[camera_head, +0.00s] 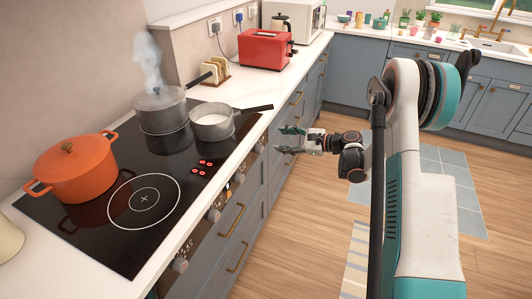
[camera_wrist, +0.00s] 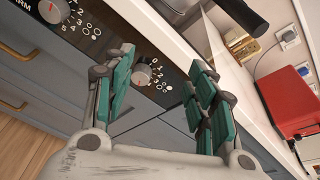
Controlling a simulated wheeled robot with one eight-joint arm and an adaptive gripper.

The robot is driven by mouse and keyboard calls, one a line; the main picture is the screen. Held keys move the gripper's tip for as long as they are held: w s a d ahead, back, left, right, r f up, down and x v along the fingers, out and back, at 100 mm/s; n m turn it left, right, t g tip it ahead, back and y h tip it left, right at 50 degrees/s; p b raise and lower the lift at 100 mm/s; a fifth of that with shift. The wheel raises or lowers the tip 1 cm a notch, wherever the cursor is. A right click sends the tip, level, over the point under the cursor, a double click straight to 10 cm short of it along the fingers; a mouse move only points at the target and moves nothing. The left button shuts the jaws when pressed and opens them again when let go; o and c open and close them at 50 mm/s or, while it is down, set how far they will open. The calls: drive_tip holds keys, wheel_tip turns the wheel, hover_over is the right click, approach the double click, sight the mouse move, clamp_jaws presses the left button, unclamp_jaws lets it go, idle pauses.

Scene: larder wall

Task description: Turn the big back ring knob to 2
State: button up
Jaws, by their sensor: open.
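The hob's front panel carries a row of grey knobs. In the head view one knob (camera_head: 213,214) and a nearer knob (camera_head: 180,264) show on the panel, with others farther along. My gripper (camera_head: 284,140) is open and empty, to the right of the panel's far end. In the wrist view a knob (camera_wrist: 142,73) shows between my open fingers (camera_wrist: 160,66), apart from them, with small dots and numbers beside it. A second knob (camera_wrist: 53,10) with a red mark shows at the upper left. I cannot tell which knob serves the big back ring.
On the black hob (camera_head: 110,235) stand an orange pot (camera_head: 75,172), a steaming lidded pan (camera_head: 160,110) and a pan with white contents (camera_head: 212,121). One handle (camera_head: 254,108) juts over the counter edge. A red toaster (camera_head: 265,48) stands beyond. The floor beside the drawers is clear.

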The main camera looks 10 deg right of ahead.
sight(262, 150)
drive_tip(key=s+d+f+m+t+y, duration=0.25)
drive_tip(key=d+f, duration=0.25)
drive_tip(key=f, duration=0.5)
drive_tip(key=shift+g, duration=0.45)
drive_tip(key=b+x, duration=0.2)
drive_tip(key=x, duration=0.5)
drive_tip(key=b+x, duration=0.2)
drive_tip(key=x, duration=0.5)
drive_tip(key=shift+w+d+f+b, duration=0.15)
drive_tip(key=shift+w+f+b, duration=0.05)
drive_tip(key=shift+w+b, duration=0.15)
drive_tip(key=c, duration=1.1)
